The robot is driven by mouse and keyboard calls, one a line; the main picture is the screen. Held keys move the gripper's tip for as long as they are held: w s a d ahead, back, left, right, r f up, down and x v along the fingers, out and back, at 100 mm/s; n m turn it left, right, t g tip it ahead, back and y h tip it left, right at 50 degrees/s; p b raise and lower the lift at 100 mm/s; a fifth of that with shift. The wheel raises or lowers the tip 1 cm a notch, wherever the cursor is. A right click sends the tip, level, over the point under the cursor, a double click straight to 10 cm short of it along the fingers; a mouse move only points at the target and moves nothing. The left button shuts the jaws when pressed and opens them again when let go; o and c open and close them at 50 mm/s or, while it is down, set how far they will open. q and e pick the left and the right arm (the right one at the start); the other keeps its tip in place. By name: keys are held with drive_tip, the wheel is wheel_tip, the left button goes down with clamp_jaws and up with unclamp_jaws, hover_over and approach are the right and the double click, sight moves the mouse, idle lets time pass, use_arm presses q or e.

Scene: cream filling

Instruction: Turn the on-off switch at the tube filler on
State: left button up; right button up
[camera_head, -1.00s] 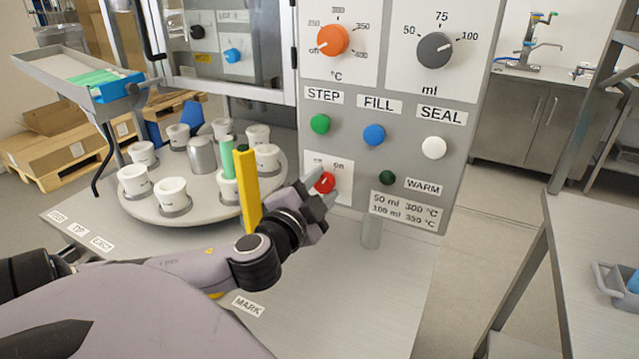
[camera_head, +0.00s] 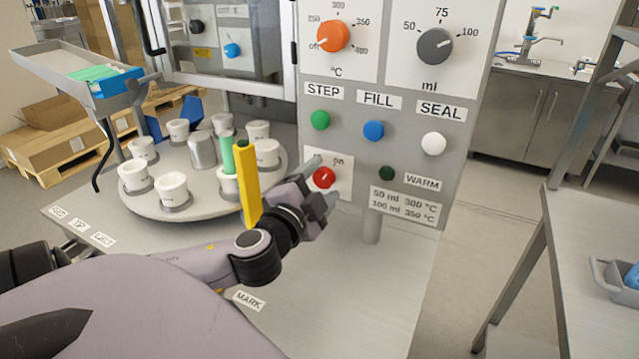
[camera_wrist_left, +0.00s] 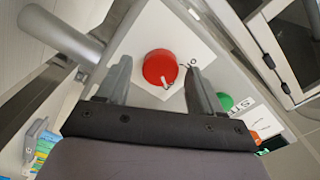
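The on-off switch is a round red knob (camera_head: 323,178) on a white plate low on the tube filler's grey front panel (camera_head: 400,165). My left gripper (camera_head: 325,181) is open, with one finger above and left of the knob and the other below and right. In the left wrist view the knob (camera_wrist_left: 160,68) lies between the two spread fingertips, with gaps showing on both sides. A white mark shows at the knob's lower edge there. The "on" label is visible in the head view; a finger covers the "off" label. My right gripper is not in view.
Green, blue and white buttons sit above the switch, beneath an orange dial (camera_head: 333,36) and a grey dial (camera_head: 435,47). A round turntable (camera_head: 130,208) with white cups, a green tube and a yellow post (camera_head: 247,185) stands left of my gripper. A metal table (camera_head: 595,235) is at right.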

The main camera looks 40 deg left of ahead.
use_arm(q)
drive_tip(key=shift+s+d+f, duration=0.1)
drive_tip(key=shift+s+d, duration=0.15)
drive_tip(key=shift+s, duration=0.35)
drive_tip(key=v, duration=0.6)
drive_tip(key=shift+a, duration=0.1)
idle(0.4)
